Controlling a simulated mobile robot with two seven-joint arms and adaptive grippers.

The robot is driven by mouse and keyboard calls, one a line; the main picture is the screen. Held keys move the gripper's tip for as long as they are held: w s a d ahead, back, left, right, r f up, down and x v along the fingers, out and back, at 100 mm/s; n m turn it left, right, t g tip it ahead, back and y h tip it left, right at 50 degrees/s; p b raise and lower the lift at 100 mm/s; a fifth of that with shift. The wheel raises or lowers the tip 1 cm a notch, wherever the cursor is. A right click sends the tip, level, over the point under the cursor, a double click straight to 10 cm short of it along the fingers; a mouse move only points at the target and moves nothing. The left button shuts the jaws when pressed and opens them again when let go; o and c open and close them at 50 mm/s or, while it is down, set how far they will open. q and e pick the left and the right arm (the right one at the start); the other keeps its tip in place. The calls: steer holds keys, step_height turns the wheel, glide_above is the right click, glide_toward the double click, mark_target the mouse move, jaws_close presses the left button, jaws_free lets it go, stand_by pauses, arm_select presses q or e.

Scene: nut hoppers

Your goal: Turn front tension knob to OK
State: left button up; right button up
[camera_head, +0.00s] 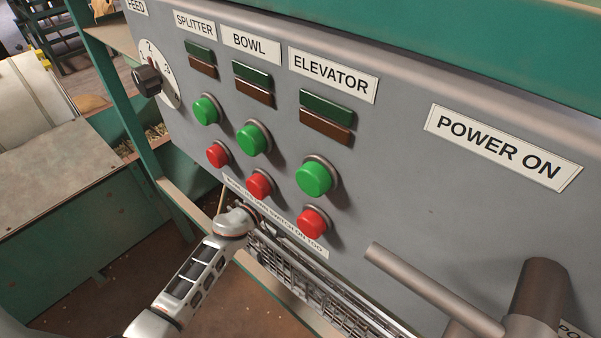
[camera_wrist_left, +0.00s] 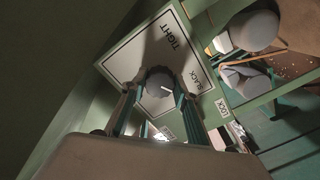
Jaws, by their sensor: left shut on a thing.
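The tension knob (camera_wrist_left: 158,83) is a round grey knob on a pale, dark-bordered plate (camera_wrist_left: 124,66) in the left wrist view. The plate reads "TIGHT" on one side and a partly covered word like "SLACK" on another. No "OK" mark is readable, and the knob's pointing direction is unclear. My left gripper (camera_wrist_left: 158,102) is shut on the knob, one finger on each side. In the head view my left arm reaches down below the control panel, and its fingers are hidden. My right gripper is not in view.
The grey control panel (camera_head: 400,165) carries green buttons (camera_head: 314,178) and red buttons (camera_head: 312,222). A dial knob (camera_head: 147,80) is at upper left. A thick bar (camera_head: 435,288) and a brown post (camera_head: 539,289) stick out at lower right. A metal mesh (camera_head: 315,287) runs beneath the panel.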

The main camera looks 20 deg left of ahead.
arm_select(q)
steer(key=shift+m, duration=0.3)
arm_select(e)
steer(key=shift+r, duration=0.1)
arm_select(q)
steer(key=m, duration=2.2)
steer(key=shift+f+m, duration=0.1)
steer(key=shift+m, duration=0.3)
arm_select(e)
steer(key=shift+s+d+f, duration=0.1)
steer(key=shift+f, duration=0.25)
arm_select(q)
steer(key=shift+a, duration=0.1)
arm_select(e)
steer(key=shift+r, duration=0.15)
